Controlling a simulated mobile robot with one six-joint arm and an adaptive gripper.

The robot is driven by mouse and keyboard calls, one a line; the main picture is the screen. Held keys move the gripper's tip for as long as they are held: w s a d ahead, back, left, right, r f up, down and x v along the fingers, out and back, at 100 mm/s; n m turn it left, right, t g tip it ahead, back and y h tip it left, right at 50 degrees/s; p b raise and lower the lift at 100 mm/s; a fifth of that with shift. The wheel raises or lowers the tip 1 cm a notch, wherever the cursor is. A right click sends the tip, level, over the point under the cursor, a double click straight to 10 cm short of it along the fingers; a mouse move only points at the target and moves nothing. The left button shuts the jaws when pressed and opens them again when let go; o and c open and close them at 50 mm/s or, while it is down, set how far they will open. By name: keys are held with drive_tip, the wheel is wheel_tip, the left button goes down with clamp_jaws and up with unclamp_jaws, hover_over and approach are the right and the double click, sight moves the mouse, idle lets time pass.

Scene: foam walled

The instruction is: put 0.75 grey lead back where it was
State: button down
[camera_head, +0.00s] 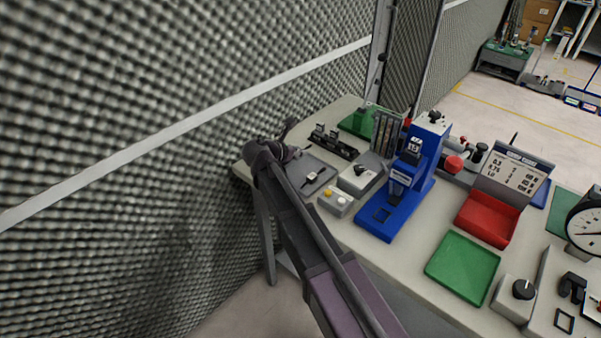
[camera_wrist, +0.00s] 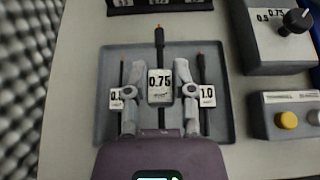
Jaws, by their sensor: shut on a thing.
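The 0.75 grey lead (camera_wrist: 159,85) has a white tag marked 0.75 and a dark shaft with an orange tip. My gripper (camera_wrist: 160,92) is shut on it, one finger at each side of the tag. It looks larger than the two leads beside it, so it seems raised over the grey tray (camera_wrist: 217,122). A lead marked 1.0 (camera_wrist: 206,96) lies at the right of the tray, and a smaller-tagged lead (camera_wrist: 116,98), partly hidden by a finger, at the left. In the head view my gripper (camera_head: 290,150) is above the tray (camera_head: 322,191); the held lead is unclear there.
A black rack (camera_head: 333,143) with labels stands just behind the tray. A dial box (camera_head: 361,178) and a two-button box (camera_head: 336,202) stand to the right. Beyond are a blue stand (camera_head: 382,222) and a green tray (camera_head: 462,266). A foam wall is close on the left.

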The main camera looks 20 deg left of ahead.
sight(298, 173)
drive_tip(key=shift+f+b, duration=0.95)
drive_tip(key=shift+f, duration=0.4)
drive_tip(key=shift+f, duration=0.1)
drive_tip(key=shift+f+b, duration=1.8)
drive_tip(key=shift+b, duration=0.1)
drive_tip(key=shift+f, duration=0.2)
drive_tip(key=shift+c, duration=2.3)
unclamp_jaws()
drive_tip(key=shift+r, duration=0.1)
drive_tip(key=shift+r, duration=0.15)
